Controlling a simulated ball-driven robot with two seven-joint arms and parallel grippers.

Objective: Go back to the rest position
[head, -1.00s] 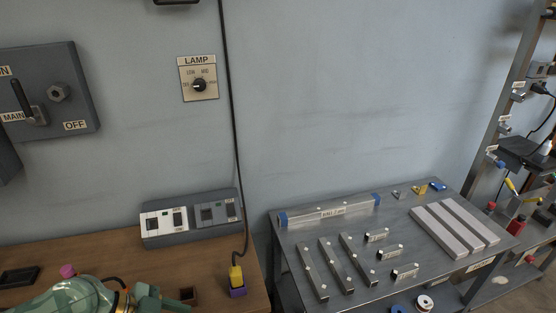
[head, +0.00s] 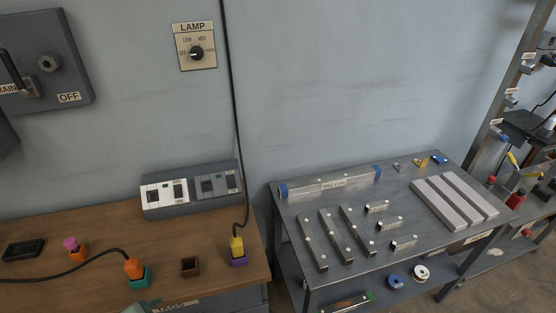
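Only a small green piece of my arm shows at the bottom edge of the head view, over the front of the wooden bench (head: 210,255). Neither gripper's fingertips are in view, so I cannot see whether they hold anything. An orange plug on a black cable (head: 134,268) stands at a teal socket block (head: 139,280). A yellow plug (head: 236,246) stands at a purple block (head: 239,262). A pink-topped piece (head: 71,244) stands at an orange block (head: 79,256).
A grey switch box (head: 192,190) stands at the bench's back. The lamp dial (head: 196,53) and main switch panel (head: 40,65) are on the wall. To the right, a metal table (head: 300,209) carries several bars, small blocks and a long tube (head: 330,182). A gap separates bench and table.

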